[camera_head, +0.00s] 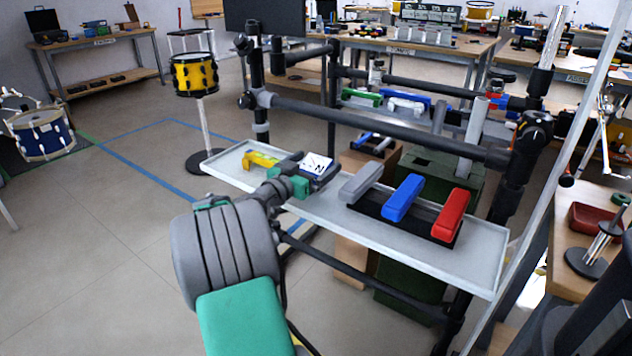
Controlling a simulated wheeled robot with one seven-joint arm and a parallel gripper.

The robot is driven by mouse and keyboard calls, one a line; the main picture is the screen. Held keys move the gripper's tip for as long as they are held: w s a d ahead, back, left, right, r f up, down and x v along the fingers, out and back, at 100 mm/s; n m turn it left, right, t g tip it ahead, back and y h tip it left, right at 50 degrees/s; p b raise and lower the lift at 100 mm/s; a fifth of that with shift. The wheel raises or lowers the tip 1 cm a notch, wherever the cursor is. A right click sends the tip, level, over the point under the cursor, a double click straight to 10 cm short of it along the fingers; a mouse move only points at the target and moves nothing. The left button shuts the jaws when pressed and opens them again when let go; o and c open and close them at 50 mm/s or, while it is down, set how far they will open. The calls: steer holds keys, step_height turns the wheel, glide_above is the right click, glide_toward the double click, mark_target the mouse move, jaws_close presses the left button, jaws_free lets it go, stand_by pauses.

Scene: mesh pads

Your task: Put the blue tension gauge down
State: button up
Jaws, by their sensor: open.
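The tension gauge (316,166) has a white face marked N and dark blue edges. It is at the left part of the long white tray (472,268). My gripper (302,172), with its green part and dark fingers, is right beside the gauge and open. The fingers partly cover the gauge's near left side. I cannot tell whether they touch it, or see its underside clearly.
A yellow tool (261,160) lies on the tray left of my gripper. A grey bar (361,181), a blue bar (404,198) and a red bar (451,214) sit on a black base to the right. A black rack rail (380,122) runs above the tray.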

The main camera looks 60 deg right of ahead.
steer(key=shift+s+d, duration=0.1)
steer(key=shift+d, duration=0.35)
steer(key=shift+c, duration=0.6)
steer(key=c, duration=1.9)
steer(key=shift+r, duration=0.15)
steer(key=shift+c, duration=0.6)
